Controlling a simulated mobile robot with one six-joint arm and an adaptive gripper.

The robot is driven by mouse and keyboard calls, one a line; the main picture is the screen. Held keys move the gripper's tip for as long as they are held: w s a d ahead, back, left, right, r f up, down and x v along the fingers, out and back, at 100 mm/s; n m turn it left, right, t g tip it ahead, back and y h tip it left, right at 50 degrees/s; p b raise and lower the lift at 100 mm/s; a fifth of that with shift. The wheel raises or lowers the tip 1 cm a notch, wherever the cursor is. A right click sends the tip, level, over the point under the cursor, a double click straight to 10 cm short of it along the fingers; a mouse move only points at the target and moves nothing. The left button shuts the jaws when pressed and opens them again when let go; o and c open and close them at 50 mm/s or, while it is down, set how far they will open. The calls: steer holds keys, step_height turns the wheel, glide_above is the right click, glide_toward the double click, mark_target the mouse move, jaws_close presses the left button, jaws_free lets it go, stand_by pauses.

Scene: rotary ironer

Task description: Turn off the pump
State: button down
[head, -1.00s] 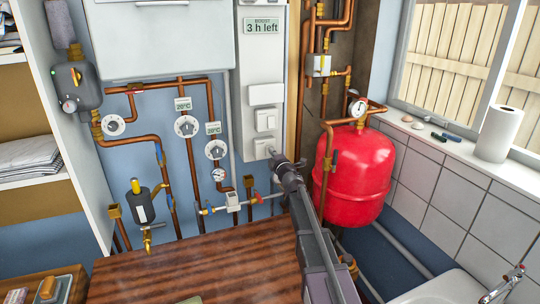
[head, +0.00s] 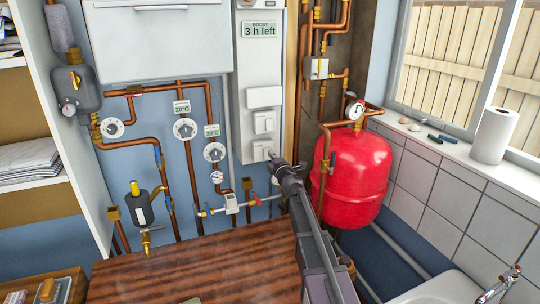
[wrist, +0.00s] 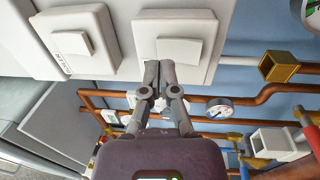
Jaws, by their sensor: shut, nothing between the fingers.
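A white panel (head: 247,77) on the wall carries a column of white switches. My gripper (head: 273,157) is shut and empty, its tips at the lowest switch (head: 261,150), partly covering its right side. In the wrist view, this switch (wrist: 178,22) has a tilted rocker (wrist: 178,48), and the closed fingertips (wrist: 158,66) are at the rocker's edge, seemingly touching it. The neighbouring switch (wrist: 72,42) has a small label that I cannot read clearly. I cannot tell which switch belongs to the pump, nor whether the rocker is on or off.
A red tank (head: 352,172) stands close to the right of my arm. Copper pipes, dials and a grey fitting (head: 75,88) fill the wall to the left. A wooden worktop (head: 200,265) lies below. A display (head: 259,30) reads "3 h left".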

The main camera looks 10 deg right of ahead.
steer(key=r+p+v, duration=0.1)
steer(key=r+v, duration=0.1)
steer(key=v, duration=0.9)
steer(key=shift+s+d+r, duration=0.2)
steer(key=shift+s+r, duration=0.15)
steer(key=s+d+f+m+g+h, duration=0.6)
steer(key=s+f+m+g+h, duration=0.45)
steer(key=m, duration=0.55)
steer(key=s+a+f+m+g+y, duration=0.2)
steer(key=s+a+f+g+y, duration=0.1)
steer(key=s, duration=0.6)
steer(key=s+a+f+m+g+y, duration=0.2)
steer(key=s+a+f+g, duration=0.3)
steer(key=s, duration=0.5)
steer(key=shift+a+f+y+p, duration=0.35)
steer(key=shift+a+f+y, duration=0.5)
steer(key=shift+a+f, duration=0.2)
